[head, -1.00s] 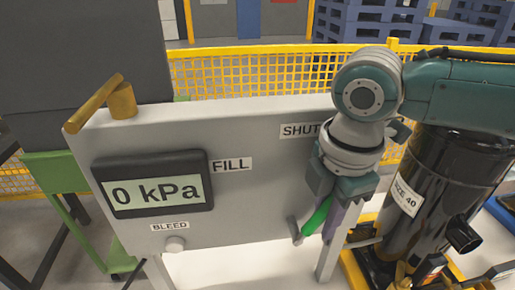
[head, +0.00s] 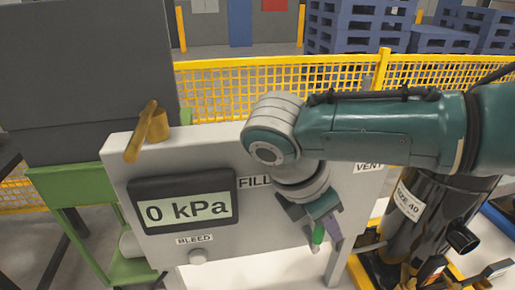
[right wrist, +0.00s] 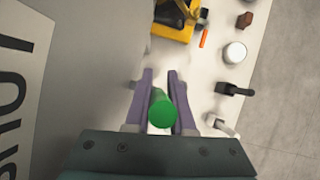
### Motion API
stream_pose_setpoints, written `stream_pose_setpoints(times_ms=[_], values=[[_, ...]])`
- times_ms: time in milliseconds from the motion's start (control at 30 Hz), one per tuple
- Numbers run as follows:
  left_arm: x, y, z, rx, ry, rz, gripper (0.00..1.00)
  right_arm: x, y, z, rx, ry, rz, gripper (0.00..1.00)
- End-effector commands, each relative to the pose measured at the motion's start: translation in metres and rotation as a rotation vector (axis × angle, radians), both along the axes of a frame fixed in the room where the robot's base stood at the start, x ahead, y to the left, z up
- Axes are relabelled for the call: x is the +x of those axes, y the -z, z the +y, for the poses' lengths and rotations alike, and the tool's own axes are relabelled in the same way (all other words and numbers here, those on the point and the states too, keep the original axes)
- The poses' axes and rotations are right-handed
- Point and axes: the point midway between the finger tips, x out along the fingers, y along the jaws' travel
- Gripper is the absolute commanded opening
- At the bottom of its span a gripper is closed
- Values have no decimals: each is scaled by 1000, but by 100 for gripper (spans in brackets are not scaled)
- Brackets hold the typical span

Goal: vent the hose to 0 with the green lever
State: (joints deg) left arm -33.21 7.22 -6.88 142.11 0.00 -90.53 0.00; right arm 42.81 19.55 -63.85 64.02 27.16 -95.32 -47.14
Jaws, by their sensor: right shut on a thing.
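The green lever (head: 318,233) is at the lower right of the grey panel (head: 130,172), its handle nearly upright in the head view. My right gripper (head: 324,241) is shut on it. In the right wrist view, the round green end (right wrist: 163,110) sits between the purple fingers (right wrist: 160,90). The lever's pivot is hidden by my gripper. The gauge (head: 186,209) reads 0 kPa. The VENT label (head: 369,167) shows right of my wrist; the FILL label (head: 255,182) is partly covered by my arm. My left gripper is not in view.
A BLEED label (head: 194,239) and knob (head: 198,257) are below the gauge. A black cylinder (head: 410,225) stands at the right. A yellow mesh fence (head: 240,87) runs behind.

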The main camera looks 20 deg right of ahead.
Motion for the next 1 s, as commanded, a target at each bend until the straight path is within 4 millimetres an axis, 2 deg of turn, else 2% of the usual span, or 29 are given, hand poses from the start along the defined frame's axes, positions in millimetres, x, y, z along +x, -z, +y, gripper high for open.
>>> stream_pose_setpoints(times_ms=[267,300,533,833,1000], values=[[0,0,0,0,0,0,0,0,0,0,1,-1,0,0],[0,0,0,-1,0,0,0,0,0,0,1,-1,0,27],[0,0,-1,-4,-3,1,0,0,1,0,1,-1,0,52],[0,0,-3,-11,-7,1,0,0,-3,2,2,0,-1,52],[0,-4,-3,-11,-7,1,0,2,-26,14,4,-3,-4,52]])
